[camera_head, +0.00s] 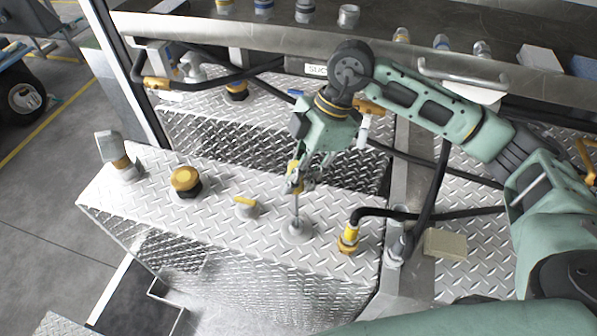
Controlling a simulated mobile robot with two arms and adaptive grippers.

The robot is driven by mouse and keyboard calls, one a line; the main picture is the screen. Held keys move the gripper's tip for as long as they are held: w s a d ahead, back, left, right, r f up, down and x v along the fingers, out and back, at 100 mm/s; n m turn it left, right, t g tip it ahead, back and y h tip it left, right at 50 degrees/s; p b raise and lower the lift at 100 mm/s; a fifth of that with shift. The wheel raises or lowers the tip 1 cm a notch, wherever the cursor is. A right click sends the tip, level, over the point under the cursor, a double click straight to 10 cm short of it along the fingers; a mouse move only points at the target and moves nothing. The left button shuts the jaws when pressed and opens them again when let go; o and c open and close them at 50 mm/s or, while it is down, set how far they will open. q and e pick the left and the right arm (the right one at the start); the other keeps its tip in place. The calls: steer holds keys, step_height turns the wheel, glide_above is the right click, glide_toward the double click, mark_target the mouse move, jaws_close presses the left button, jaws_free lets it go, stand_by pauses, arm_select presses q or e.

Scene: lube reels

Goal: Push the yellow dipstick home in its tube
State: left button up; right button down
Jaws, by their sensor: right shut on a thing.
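The yellow dipstick (292,182) stands nearly upright above its tube (297,229) on the diamond-plate tank top. Its yellow handle is between the fingers of my right gripper (299,178), which is shut on it. A length of thin metal rod shows between the handle and the tube's round collar. The rod's lower end is hidden in or behind the collar. My right arm reaches in from the right, with its wrist above the handle. My left gripper is not in view.
On the tank (130,205), left of the tube, are a small yellow-topped fitting (246,207), a yellow-capped filler (186,182) and a grey-topped breather (113,150). A yellow hose fitting (348,238) with a black hose stands close on the right. A steel bench (250,35) runs behind.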

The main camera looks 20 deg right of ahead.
steer(key=shift+f+b, duration=2.8)
steer(key=shift+f, duration=1.8)
step_height(320, 180, down, 6)
steer(key=b, duration=0.4)
steer(key=shift+f, duration=0.25)
steer(key=c, duration=1.5)
jaws_free()
steer(key=v, duration=1.2)
